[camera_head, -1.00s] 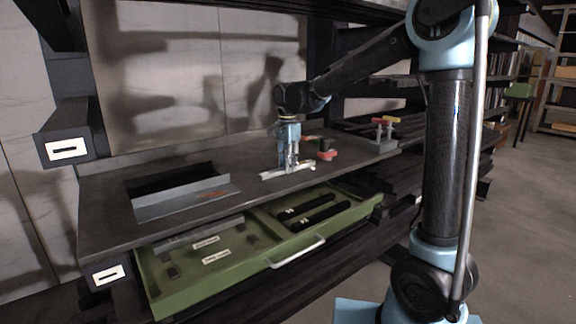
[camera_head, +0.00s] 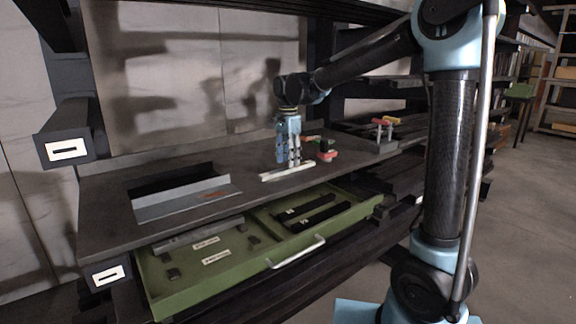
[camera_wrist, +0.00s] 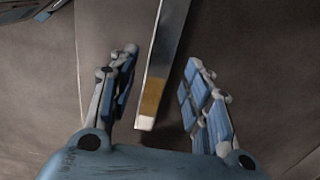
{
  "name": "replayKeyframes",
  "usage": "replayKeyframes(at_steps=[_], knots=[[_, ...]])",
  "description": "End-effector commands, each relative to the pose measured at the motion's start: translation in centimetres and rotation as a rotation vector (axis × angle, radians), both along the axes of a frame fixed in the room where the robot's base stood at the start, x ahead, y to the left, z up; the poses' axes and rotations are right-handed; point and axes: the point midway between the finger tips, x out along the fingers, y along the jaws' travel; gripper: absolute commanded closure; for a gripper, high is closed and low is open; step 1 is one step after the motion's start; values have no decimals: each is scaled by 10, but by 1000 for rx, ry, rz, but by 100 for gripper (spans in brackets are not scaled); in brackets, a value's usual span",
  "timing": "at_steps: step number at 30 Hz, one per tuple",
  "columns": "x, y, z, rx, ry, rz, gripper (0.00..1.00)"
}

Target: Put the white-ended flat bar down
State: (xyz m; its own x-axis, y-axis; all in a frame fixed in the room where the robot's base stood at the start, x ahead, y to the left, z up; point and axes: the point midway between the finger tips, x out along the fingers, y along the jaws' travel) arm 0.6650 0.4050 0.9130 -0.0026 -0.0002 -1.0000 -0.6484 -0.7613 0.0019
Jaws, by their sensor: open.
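The white-ended flat bar (camera_head: 287,172) lies on the dark tabletop near its front edge in the head view. In the wrist view the bar (camera_wrist: 158,85) is a long grey strip with a tan band and a white near end. My gripper (camera_head: 289,164) is above the bar, pointing down. In the wrist view my gripper (camera_wrist: 157,88) is open, with one finger on each side of the bar and a gap between each finger and the bar. The far end of the bar runs out of the wrist view.
A green drawer (camera_head: 190,289) stands open below the tabletop (camera_head: 110,214), holding dark bars and labels. A grey angled tray (camera_head: 185,203) is at the left. A red-and-black part (camera_head: 327,153) and a stand with red and yellow tops (camera_head: 384,130) are at the right.

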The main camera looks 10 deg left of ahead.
Motion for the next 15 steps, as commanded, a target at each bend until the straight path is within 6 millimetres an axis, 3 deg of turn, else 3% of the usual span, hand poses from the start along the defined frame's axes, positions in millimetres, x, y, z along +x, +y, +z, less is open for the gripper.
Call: replayKeyframes(at_steps=[9, 15], knots=[[0, -1, 60, 0, 0, -1, 55], [1, -1, 84, 0, 0, -1, 55]])
